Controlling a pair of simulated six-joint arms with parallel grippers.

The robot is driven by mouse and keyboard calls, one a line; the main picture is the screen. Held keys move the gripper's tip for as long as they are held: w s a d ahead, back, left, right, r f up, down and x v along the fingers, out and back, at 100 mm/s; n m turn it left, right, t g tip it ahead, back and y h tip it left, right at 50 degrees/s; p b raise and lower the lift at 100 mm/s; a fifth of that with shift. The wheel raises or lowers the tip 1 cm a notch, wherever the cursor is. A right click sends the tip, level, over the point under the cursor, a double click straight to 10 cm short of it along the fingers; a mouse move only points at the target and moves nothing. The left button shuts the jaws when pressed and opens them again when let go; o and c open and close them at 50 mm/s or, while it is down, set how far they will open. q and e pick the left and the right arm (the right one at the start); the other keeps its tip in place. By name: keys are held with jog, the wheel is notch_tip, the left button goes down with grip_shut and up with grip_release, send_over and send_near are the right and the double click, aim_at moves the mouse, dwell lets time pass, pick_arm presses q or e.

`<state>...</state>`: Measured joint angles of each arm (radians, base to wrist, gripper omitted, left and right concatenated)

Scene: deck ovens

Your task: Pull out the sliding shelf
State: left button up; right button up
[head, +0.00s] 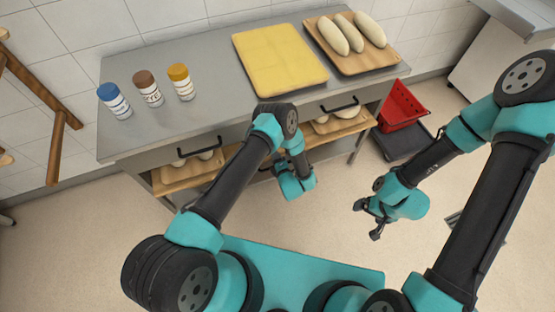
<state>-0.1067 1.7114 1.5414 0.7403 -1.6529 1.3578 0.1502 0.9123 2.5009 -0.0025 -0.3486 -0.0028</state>
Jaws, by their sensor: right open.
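A grey metal counter (200,95) stands against the wall. Its front has two dark bar handles, a left one (200,146) and a right one (340,105). Below them, wooden boards with pale dough pieces show at the left (190,174) and at the right (345,126); I cannot tell which part is the sliding shelf. My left gripper (274,167) is in front of the counter, between the two handles, partly hidden by its own wrist; its jaw state is unclear. My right gripper (367,220) is open and empty over the floor, away from the counter.
On the counter are three jars with blue (115,101), brown (149,89) and yellow lids (181,82), a yellow board (279,60) and a wooden board (350,65) with dough loaves. A red basket (401,106) stands right of the counter. A wooden rack is at far left.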

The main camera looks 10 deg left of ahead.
pick_arm(q)
jog(key=v, duration=2)
dwell(2.1)
jog(key=shift+s+d+f, duration=0.25)
jog(key=shift+s, duration=0.1)
jog(key=shift+w, duration=0.1)
jog(key=x, duration=1.7)
jog(key=shift+a, duration=0.15)
